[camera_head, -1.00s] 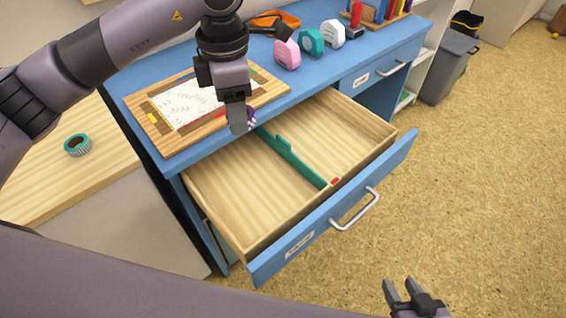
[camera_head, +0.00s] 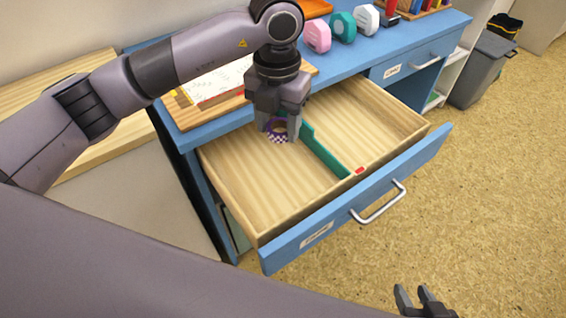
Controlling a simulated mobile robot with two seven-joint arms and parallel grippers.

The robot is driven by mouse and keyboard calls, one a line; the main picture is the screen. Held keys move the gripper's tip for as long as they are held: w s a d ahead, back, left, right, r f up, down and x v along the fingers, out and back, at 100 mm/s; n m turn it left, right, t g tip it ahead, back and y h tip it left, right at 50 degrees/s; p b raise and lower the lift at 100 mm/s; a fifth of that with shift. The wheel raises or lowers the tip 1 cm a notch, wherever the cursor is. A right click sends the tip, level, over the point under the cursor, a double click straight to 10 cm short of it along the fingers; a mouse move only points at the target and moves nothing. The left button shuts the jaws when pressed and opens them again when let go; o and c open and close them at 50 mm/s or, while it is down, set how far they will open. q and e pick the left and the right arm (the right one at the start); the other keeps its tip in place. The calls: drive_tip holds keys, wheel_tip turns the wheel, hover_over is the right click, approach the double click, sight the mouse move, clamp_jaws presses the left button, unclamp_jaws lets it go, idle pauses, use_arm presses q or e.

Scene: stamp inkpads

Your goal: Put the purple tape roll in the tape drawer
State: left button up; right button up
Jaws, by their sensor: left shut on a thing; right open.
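The purple tape roll (camera_head: 277,130), with a purple and white checkered band, is held between the fingertips of my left gripper (camera_head: 278,127). My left gripper is shut on it, over the back part of the open tape drawer (camera_head: 262,190). I cannot tell how high the roll is above the drawer floor. The drawer is pulled out, wooden inside, with a blue front and a label. A green divider (camera_head: 325,152) splits it, and the roll is on the left side of the divider. My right gripper (camera_head: 423,298) is open and empty, low over the floor.
A wooden board with white paper (camera_head: 215,85) lies on the blue desk, partly behind my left arm. Pink (camera_head: 317,36), green (camera_head: 342,27) and white (camera_head: 366,19) items stand along the desk. A red piece (camera_head: 359,171) is by the divider's front end. Both drawer compartments look otherwise empty.

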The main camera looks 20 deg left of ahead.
sight(279, 177)
use_arm(q)
wheel_tip(279, 177, down, 13)
drive_tip(key=shift+r+b, duration=0.1)
drive_tip(key=shift+b, duration=0.55)
drive_tip(key=shift+f, duration=0.25)
drive_tip(key=o, duration=1.1)
drive_tip(key=shift+r, duration=0.1)
